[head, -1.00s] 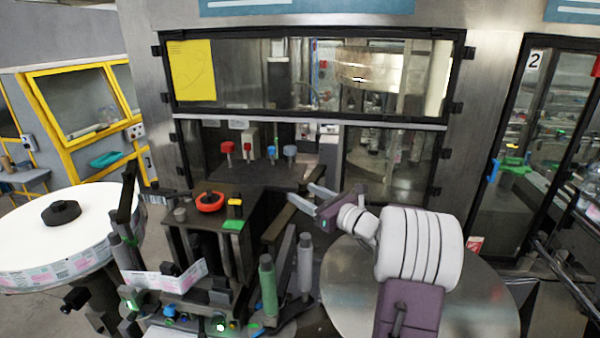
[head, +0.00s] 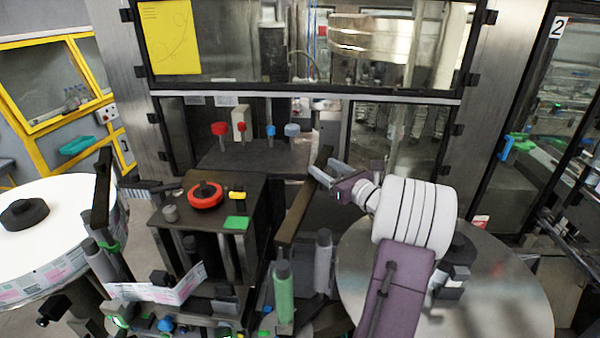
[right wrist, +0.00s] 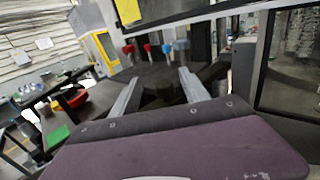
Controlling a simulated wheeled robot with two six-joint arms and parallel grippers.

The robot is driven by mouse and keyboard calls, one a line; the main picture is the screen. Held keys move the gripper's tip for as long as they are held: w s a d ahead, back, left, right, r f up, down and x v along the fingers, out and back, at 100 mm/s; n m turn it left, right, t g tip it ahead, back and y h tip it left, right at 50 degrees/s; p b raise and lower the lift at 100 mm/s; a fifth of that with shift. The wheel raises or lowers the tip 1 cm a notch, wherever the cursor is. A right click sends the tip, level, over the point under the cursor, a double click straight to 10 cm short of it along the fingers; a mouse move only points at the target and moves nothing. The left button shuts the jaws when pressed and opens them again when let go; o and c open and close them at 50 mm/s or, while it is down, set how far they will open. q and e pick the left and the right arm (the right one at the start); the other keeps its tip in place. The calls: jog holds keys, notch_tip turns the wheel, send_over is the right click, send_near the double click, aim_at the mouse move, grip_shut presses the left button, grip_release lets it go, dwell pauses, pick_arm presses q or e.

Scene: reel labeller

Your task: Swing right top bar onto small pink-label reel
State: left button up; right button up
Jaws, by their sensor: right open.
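The right top bar (head: 304,198) is a long dark bar slanting up and right from the machine's middle in the head view. My right gripper (head: 321,167) is open, its two grey fingers at the bar's upper end; I cannot tell whether they touch it. In the right wrist view the fingers (right wrist: 158,88) are apart with no held object showing between them. A reel with pink and green labels on its side (head: 45,275) lies at the far left. On the right is a bare steel disc (head: 505,300), partly hidden by my right arm. My left gripper is not in view.
A dark block with a red ring (head: 205,196) and a green pad (head: 236,222) stands left of the bar. Green (head: 283,295) and grey (head: 323,262) rollers stand below it. A label strip (head: 165,288) runs at the lower left. The glazed cabinet is behind.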

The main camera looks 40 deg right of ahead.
jog(key=w, duration=0.2)
jog(key=w+f+p, duration=0.2)
jog(key=w, duration=0.1)
jog(key=shift+w, duration=0.3)
jog(key=w, duration=0.1)
jog(key=w+f+p, duration=0.1)
jog(key=w, duration=0.1)
jog(key=shift+w, duration=0.2)
jog(key=shift+s+r, duration=0.1)
jog(key=shift+s, duration=0.15)
jog(key=shift+c, duration=1.2)
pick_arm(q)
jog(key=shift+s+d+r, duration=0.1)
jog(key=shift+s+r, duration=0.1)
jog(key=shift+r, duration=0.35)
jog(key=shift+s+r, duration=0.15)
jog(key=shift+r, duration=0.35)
pick_arm(e)
jog(key=shift+s, duration=0.15)
grip_shut()
